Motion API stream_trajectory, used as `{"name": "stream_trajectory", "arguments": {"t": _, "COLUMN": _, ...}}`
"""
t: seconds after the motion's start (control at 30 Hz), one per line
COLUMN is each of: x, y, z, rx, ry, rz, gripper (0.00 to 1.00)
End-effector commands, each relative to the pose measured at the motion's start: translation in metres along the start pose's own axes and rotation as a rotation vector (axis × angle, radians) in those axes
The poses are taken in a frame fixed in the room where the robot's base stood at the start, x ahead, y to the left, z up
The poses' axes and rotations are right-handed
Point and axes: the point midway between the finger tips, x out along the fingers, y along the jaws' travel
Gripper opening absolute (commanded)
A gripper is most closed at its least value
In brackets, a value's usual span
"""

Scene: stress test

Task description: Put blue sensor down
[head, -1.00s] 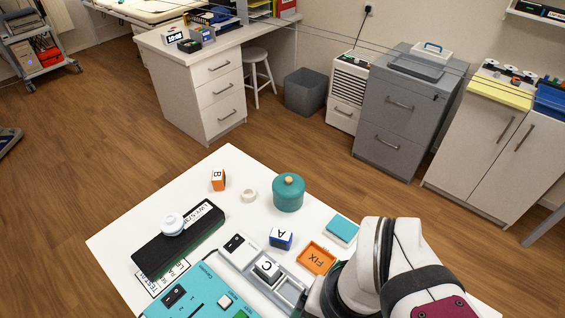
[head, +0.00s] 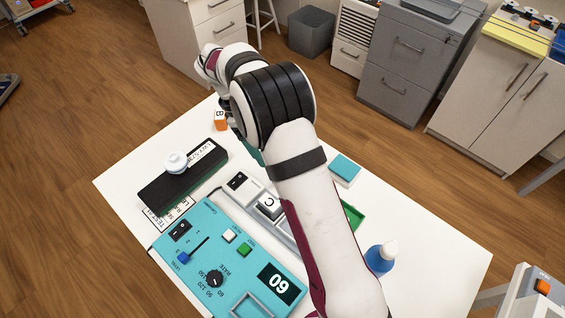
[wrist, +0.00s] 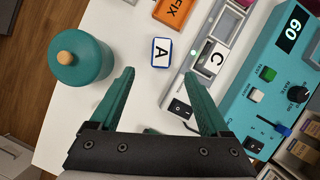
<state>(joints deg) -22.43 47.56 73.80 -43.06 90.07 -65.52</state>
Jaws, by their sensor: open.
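The blue sensor, a small blue-sided block with a white top marked A (wrist: 161,52), rests on the white table in the wrist view, beside the light grey slotted rail (wrist: 190,62). My arm hides it in the head view. My gripper (wrist: 159,75) is open with green fingers. Its fingertips lie on either side of the view below the block, and nothing is held between them. In the head view the gripper is mostly hidden behind my arm.
A teal lidded pot (wrist: 82,62) stands left of the fingers. An orange FIX tray (wrist: 173,10) lies beyond the block. Block C (wrist: 214,60) sits in the rail. The teal control panel (head: 222,255), black bar (head: 183,178), block B (head: 220,121) and blue bottle (head: 380,258) share the table.

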Motion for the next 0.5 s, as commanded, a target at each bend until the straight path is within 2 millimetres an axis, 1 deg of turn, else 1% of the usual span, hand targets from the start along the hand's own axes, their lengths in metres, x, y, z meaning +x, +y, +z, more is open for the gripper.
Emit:
{"name": "stream_trajectory", "arguments": {"t": 0.03, "x": 0.015, "y": -0.001, "z": 0.001, "rx": 0.000, "ry": -0.002, "rz": -0.005, "gripper": 0.80}}
{"name": "stream_trajectory", "arguments": {"t": 0.1, "x": 0.034, "y": -0.001, "z": 0.001, "rx": 0.001, "ry": -0.002, "rz": -0.005, "gripper": 0.80}}
{"name": "stream_trajectory", "arguments": {"t": 0.2, "x": 0.053, "y": -0.001, "z": 0.001, "rx": 0.002, "ry": 0.000, "rz": -0.003, "gripper": 0.80}}
{"name": "stream_trajectory", "arguments": {"t": 0.33, "x": 0.070, "y": -0.001, "z": 0.001, "rx": 0.003, "ry": 0.000, "rz": -0.003, "gripper": 0.80}}
{"name": "stream_trajectory", "arguments": {"t": 0.5, "x": 0.104, "y": -0.003, "z": 0.002, "rx": 0.004, "ry": 0.002, "rz": -0.004, "gripper": 0.80}}
